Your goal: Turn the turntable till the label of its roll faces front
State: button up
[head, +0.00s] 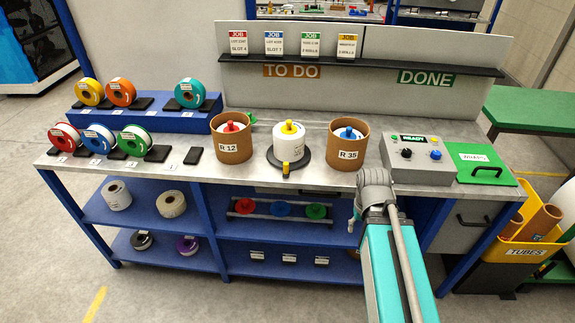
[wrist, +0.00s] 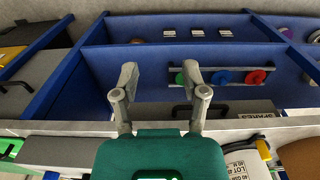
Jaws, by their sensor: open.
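The turntable (head: 305,163) is a dark disc on the bench with a yellow tab (head: 286,169) at its front edge. A white roll (head: 288,145) with a yellow knob (head: 290,127) stands upright on it. In the head view no label shows on the roll's visible side. In the wrist view, part of the roll (wrist: 242,167) at the lower right bears printed text beginning "LOT", beside the yellow tab (wrist: 263,148). My gripper (wrist: 160,75) is open and empty, with the turntable off to its side. In the head view my arm hides most of the gripper.
Brown tubs marked R 12 (head: 231,145) and R 35 (head: 348,152) flank the turntable closely. A grey control box (head: 421,160) and green panel (head: 482,165) lie to the right. Coloured spools stand left. A drawer handle (wrist: 210,109) shows below the bench edge in the wrist view.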

jog(key=shift+o, duration=0.6)
jog(key=n+t+h+b, duration=0.5)
jog(key=n+t+b, duration=1.3)
jog(key=n, duration=1.5)
send_near(285, 168)
jog(key=b+v, duration=0.1)
jog(key=v, duration=0.2)
jog(key=shift+w+r+g, duration=0.1)
jog(key=shift+r+g, duration=0.2)
jog(key=shift+r, duration=0.1)
jog(key=shift+w, duration=0.1)
jog(key=x, duration=1.3)
jog(key=shift+w+d+f, duration=0.1)
jog(key=shift+w, duration=0.2)
